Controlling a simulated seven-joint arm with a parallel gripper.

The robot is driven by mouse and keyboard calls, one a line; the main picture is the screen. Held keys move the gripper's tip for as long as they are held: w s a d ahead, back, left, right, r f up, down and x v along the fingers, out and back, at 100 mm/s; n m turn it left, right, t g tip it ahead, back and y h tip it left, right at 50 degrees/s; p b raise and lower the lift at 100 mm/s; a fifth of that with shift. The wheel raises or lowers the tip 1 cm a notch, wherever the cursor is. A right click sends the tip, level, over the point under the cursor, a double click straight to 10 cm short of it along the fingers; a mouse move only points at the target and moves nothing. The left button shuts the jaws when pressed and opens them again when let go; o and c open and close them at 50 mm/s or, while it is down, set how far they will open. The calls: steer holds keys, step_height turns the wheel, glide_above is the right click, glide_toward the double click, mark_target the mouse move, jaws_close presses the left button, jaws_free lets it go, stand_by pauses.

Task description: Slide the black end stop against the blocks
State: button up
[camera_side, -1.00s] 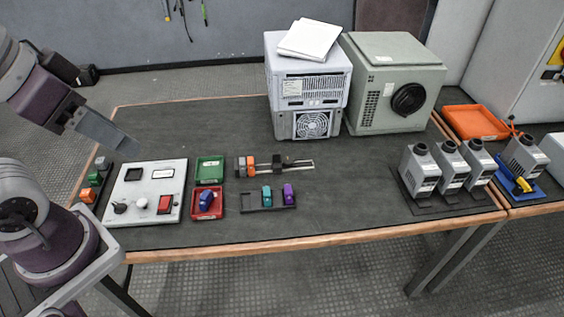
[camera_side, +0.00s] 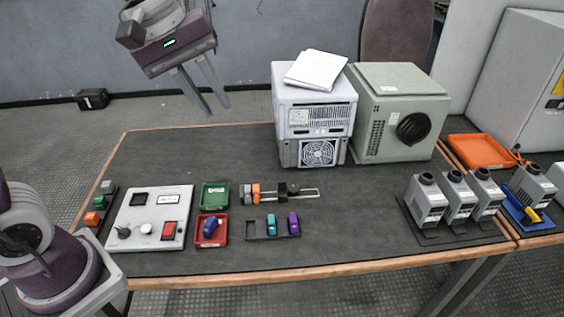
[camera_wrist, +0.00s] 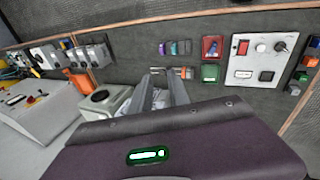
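In the side view, a slotted metal rail (camera_side: 308,192) lies on the dark table mat. A grey block (camera_side: 246,194) and an orange block (camera_side: 255,194) sit side by side at its left end. The black end stop (camera_side: 281,189) is on the rail to their right, with a visible gap between. My gripper (camera_side: 215,108) is high in the air behind and left of the rail, its two fingers apart with nothing between them. In the wrist view the fingers (camera_wrist: 160,75) partly cover the rail; the orange block (camera_wrist: 188,73) shows beside them.
A black tray (camera_side: 254,231) holds a teal and a purple block in front of the rail. A red bin (camera_side: 211,240) with a blue part and a green bin (camera_side: 215,195) stand left. A control panel (camera_side: 150,217) is farther left. Large grey equipment (camera_side: 402,110) stands behind right.

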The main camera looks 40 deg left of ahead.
steer(key=w+a+f+n+g, duration=0.1)
steer(key=w+f+n, duration=0.3)
steer(key=w, duration=0.3)
steer(key=w+a+f+n, duration=0.2)
steer(key=w+f+n, duration=0.15)
steer(key=w, duration=0.25)
steer(key=n+g, duration=0.1)
steer(key=n, duration=0.8)
glide_above(280, 182)
steer(key=s+a+f+x, duration=0.1)
steer(key=a+x, duration=0.1)
steer(key=x, duration=0.9)
steer(key=s+a+x, duration=0.2)
steer(key=x, duration=0.8)
steer(key=shift+y, duration=0.4)
steer(key=shift+w+d+f, duration=0.1)
steer(key=shift+f, duration=2.25)
steer(key=shift+w+d+f, duration=0.1)
steer(key=shift+f, duration=2.2)
jaws_close()
